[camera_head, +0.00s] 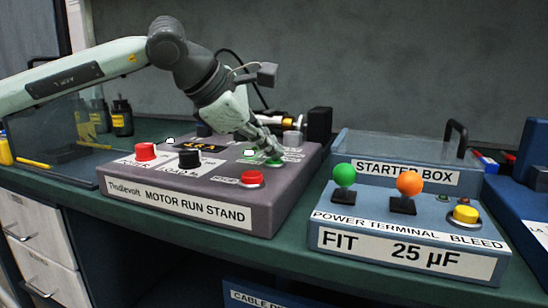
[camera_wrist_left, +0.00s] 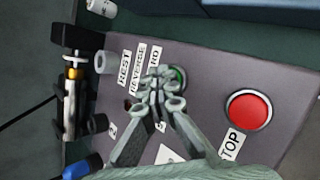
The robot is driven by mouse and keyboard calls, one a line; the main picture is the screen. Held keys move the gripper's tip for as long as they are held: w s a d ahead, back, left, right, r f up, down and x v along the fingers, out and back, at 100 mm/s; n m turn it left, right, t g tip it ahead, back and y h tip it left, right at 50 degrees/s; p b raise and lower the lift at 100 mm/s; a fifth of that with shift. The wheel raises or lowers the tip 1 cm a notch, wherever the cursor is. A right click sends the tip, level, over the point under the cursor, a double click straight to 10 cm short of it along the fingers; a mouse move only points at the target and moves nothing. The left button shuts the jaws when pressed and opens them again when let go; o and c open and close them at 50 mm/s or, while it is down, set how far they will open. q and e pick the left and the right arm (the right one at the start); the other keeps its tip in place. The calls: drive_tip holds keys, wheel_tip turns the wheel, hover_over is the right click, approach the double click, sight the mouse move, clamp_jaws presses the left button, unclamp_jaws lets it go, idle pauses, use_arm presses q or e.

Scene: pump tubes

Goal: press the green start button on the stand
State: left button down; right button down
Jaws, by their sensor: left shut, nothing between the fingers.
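The motor run stand (camera_head: 215,187) is a grey box on the bench, left of centre in the head view; its top also fills much of the left wrist view (camera_wrist_left: 212,62). The green start button (camera_head: 276,163) sits near the right edge of its top. It also shows in the left wrist view (camera_wrist_left: 181,74), partly hidden behind my fingertips. My left gripper (camera_head: 268,152) is shut and empty, its fingertips pointing down at the green button. The tips overlap the button in the left wrist view (camera_wrist_left: 163,84); I cannot tell whether they touch it. My right gripper is out of view.
A red stop button (camera_head: 252,179) sits in front of the green one. A motor shaft (camera_head: 270,121) is behind. A blue starter box (camera_head: 325,215) stands to the right.

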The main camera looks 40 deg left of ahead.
sight(271, 161)
use_arm(q)
drive_tip(key=shift+r+p, duration=0.7)
drive_tip(key=shift+r, duration=0.35)
wheel_tip(271, 161, up, 5)
drive_tip(key=p, duration=0.3)
drive_tip(key=shift+p, duration=0.35)
idle(0.4)
